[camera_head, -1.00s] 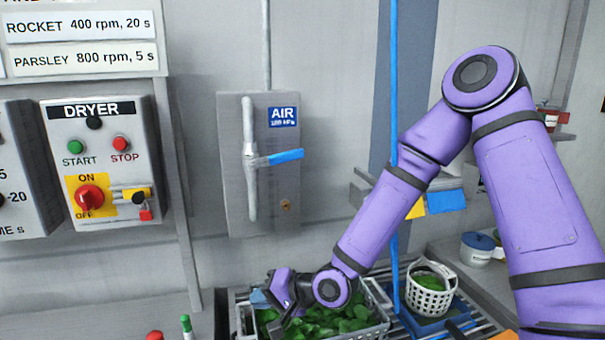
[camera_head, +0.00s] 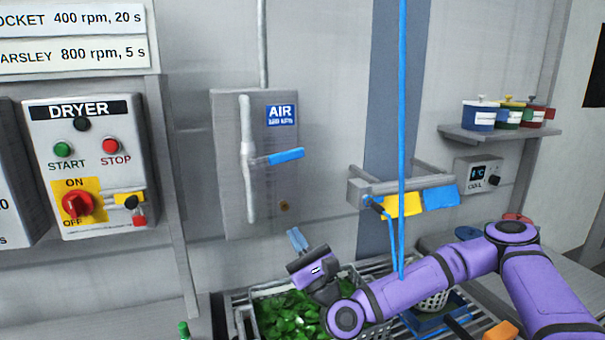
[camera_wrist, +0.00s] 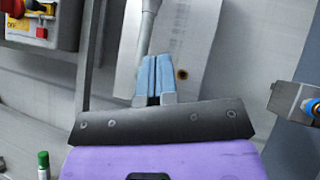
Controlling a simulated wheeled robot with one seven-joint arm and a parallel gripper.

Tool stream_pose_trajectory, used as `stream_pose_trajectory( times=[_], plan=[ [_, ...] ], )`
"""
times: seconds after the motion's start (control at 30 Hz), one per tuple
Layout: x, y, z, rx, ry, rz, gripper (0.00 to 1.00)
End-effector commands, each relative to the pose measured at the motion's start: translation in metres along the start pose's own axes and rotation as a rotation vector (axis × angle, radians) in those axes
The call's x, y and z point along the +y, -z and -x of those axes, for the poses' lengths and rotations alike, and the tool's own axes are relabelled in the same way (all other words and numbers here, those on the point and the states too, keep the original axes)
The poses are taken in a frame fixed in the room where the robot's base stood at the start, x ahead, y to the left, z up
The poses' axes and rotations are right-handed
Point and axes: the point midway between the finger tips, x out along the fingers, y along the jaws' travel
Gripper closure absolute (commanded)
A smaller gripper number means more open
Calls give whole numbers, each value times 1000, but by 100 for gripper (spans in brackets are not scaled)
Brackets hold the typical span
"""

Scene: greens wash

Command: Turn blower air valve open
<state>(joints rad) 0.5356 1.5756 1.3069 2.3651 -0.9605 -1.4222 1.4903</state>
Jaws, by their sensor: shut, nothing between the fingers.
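The blower air valve has a blue lever handle (camera_head: 285,156) that points right, roughly level, across a vertical grey pipe (camera_head: 247,195). It is mounted on a grey panel (camera_head: 227,215) with a blue AIR label (camera_head: 282,116). My gripper (camera_head: 297,240) is below the panel's lower right part, fingers pointing up, apart from the handle. Its blue fingers are together and empty. In the wrist view my gripper (camera_wrist: 153,60) points up in front of the panel (camera_wrist: 194,35) and pipe (camera_wrist: 146,30); the blue handle is not visible there.
A crate of greens (camera_head: 243,325) sits below my gripper. The dryer box (camera_head: 90,165) is at left.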

Motion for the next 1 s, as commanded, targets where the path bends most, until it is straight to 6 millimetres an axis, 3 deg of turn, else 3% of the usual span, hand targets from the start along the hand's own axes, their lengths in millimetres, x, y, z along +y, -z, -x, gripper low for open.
stream_pose_trajectory(
  times=[0.13, 0.37, 0.9, 1.0],
  plan=[
    [-22, 1, 0, -8, 121, -70, 100],
    [-31, 0, -8, -16, 159, -91, 100],
    [-45, 0, -100, -16, 157, -88, 100],
    [-47, -12, -110, -17, 156, -90, 100]
  ],
)
